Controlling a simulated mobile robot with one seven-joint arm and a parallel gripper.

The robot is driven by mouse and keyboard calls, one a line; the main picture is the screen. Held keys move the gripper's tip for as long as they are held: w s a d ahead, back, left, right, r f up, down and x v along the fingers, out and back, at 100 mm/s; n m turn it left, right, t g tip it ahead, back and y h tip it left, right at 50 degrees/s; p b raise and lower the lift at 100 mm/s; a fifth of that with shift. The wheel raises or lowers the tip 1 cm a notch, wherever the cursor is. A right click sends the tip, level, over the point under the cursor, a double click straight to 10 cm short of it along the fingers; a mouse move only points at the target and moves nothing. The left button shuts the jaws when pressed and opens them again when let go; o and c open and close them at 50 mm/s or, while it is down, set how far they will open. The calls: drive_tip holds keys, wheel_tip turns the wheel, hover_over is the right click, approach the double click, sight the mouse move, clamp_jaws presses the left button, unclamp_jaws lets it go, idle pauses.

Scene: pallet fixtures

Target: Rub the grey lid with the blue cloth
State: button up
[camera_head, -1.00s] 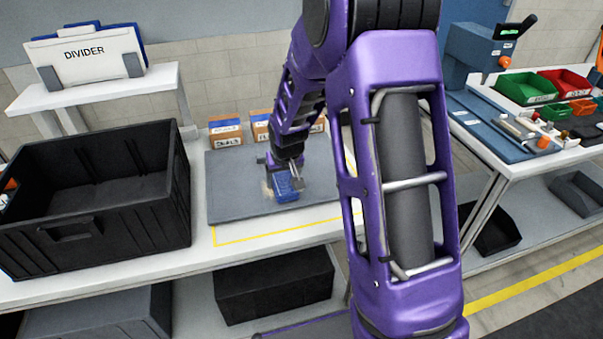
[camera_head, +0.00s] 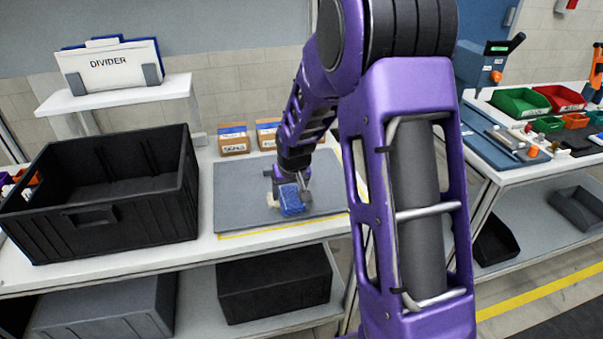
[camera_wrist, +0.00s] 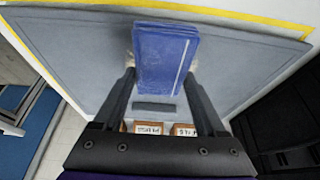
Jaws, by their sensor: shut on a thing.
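The grey lid (camera_head: 237,205) lies flat on the white table as a wide panel. It also fills much of the wrist view (camera_wrist: 80,55). My gripper (camera_head: 287,190) is over the front right part of the lid, pointing down. In the wrist view my gripper (camera_wrist: 163,78) has its fingers on both sides of the blue cloth (camera_wrist: 165,55) and is shut on it. The cloth looks like a folded, blocky pad, and in the head view (camera_head: 292,204) it is at the lid's surface. I cannot tell for sure whether it touches.
A black crate (camera_head: 120,222) stands left of the lid. Small cardboard boxes (camera_head: 233,139) stand behind the lid. A yellow line runs along the lid's front edge. A second table at the right holds a green bin (camera_head: 520,103) and a red bin (camera_head: 560,97).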

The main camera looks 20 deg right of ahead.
sight(288, 190)
wheel_tip(288, 190, up, 3)
drive_tip(key=shift+r+p, duration=0.2)
drive_tip(key=shift+p, duration=0.7)
drive_tip(key=shift+r, duration=1.15)
